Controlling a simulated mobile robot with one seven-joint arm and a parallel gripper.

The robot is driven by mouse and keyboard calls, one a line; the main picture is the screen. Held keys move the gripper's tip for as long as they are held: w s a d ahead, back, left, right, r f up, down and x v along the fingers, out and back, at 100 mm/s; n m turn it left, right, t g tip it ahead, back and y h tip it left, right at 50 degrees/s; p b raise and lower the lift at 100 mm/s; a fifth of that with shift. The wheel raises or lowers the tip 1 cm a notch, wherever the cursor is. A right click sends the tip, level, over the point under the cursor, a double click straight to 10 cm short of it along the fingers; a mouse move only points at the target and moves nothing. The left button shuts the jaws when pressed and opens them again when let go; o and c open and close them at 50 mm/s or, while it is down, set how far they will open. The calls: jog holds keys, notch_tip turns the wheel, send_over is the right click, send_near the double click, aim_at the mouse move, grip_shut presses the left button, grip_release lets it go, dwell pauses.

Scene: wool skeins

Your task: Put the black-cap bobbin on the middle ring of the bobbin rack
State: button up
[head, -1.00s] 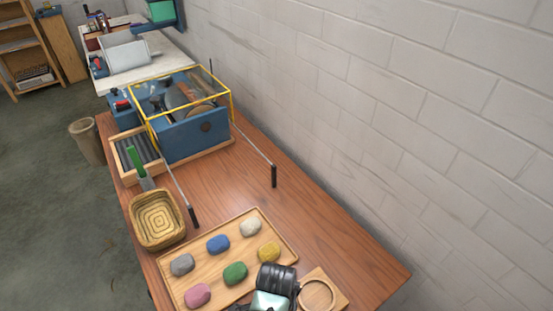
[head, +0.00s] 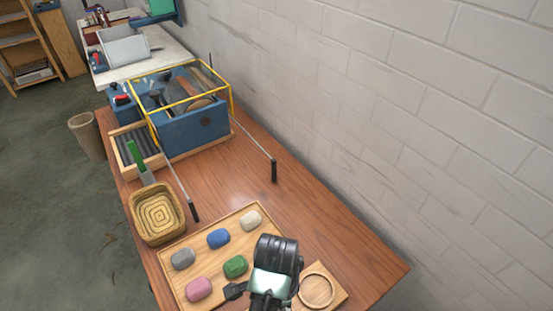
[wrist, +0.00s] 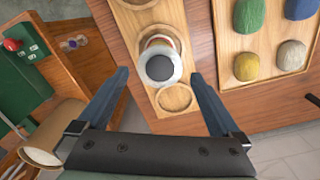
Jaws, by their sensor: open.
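In the wrist view the black-cap bobbin (wrist: 160,67) stands on the bobbin rack (wrist: 137,58), a wooden board with a row of rings. It appears to be at the middle ring, with an empty ring (wrist: 175,98) below it and another ring at the top edge. Its pale flange circles the black cap; its seating is partly hidden. My gripper (wrist: 160,74) is open, one finger to each side of the bobbin in the picture, not visibly touching it. In the head view my arm hides the bobbin and part of the rack (head: 338,296); one empty ring shows.
A wooden tray (head: 210,262) of coloured skeins lies beside the rack. A woven basket (head: 157,237), a blue box (head: 195,135) with a yellow frame and two thin rods with dark handles stand farther back. The table right of the skein tray is mostly clear.

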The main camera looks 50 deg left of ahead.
jog(key=shift+r, duration=2.3)
jog(key=w+r+n+t+y, duration=0.1)
jog(key=w+r+t+y, duration=0.2)
jog(key=w+r+t, duration=0.85)
jog(key=w+d+r+n+t, duration=0.1)
jog(key=w+d+r, duration=0.1)
jog(key=w+r, duration=0.35)
jog(key=w+d+r+t+y, duration=0.1)
jog(key=w+d+r, duration=0.1)
jog(key=r, duration=0.7)
jog(key=w+d+r+n+t, duration=0.1)
jog(key=w+d+r, duration=0.1)
jog(key=w+r, duration=0.35)
jog(key=s+d+r+n+t+h, duration=0.1)
jog(key=s+d+r+t, duration=0.2)
jog(key=r, duration=0.7)
jog(key=s+d+r+t, duration=0.2)
jog(key=d+r+t, duration=0.3)
jog(key=r, duration=0.4)
jog(key=s+d+r+t+h, duration=0.1)
jog(key=s+d+r+t, duration=0.1)
jog(key=s+r, duration=0.3)
jog(key=s+d+r+n+t+h, duration=0.1)
jog(key=s+d+r+t+h, duration=0.1)
jog(key=r, duration=0.6)
jog(key=s+d+t, duration=0.1)
jog(key=s+d, duration=0.1)
jog(key=d, duration=0.1)
jog(key=shift+s, duration=0.35)
jog(key=shift+c, duration=0.3)
